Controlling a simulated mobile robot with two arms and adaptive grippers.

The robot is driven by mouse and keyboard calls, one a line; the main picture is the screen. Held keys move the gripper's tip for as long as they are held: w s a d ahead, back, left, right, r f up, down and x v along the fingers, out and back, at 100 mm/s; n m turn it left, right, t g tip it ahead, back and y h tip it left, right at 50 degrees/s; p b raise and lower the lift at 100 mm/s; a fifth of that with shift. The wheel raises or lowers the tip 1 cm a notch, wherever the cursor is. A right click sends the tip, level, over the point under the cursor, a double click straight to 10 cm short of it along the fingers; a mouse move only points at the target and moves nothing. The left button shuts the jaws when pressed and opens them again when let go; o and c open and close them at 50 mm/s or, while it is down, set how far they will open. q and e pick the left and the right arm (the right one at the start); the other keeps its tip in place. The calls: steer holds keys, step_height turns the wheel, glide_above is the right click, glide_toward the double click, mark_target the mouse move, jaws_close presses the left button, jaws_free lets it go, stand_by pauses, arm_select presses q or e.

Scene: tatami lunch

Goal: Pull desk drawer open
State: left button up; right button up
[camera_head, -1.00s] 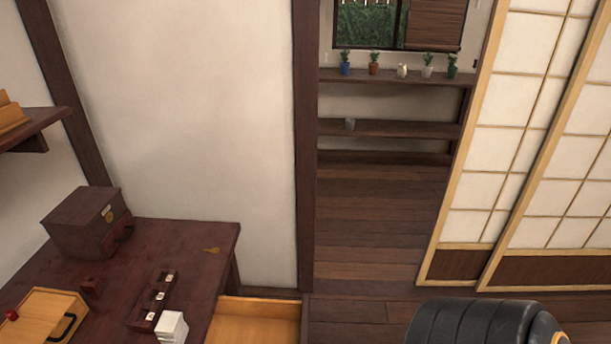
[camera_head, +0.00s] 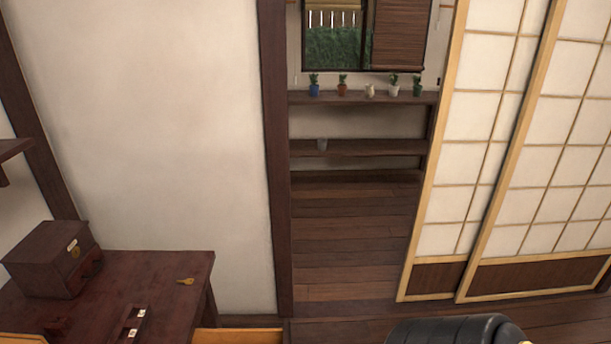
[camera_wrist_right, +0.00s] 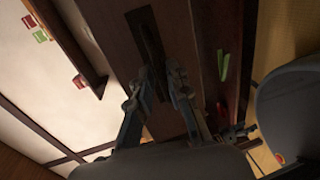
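The dark red-brown desk (camera_head: 165,277) stands at the lower left of the head view. My left gripper is in neither view.
A dark box (camera_head: 50,260) and a brass-coloured key (camera_head: 186,281) lie on the desk. A wall post (camera_head: 275,160) stands behind the drawer. Bare floor (camera_head: 350,240) leads to shelves with small potted plants. Sliding paper screens (camera_head: 480,150) stand at the right.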

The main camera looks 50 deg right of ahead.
steer(key=v, duration=0.9)
steer(key=shift+s+d, duration=0.2)
steer(key=shift+s, duration=0.05)
steer(key=shift+r, duration=0.1)
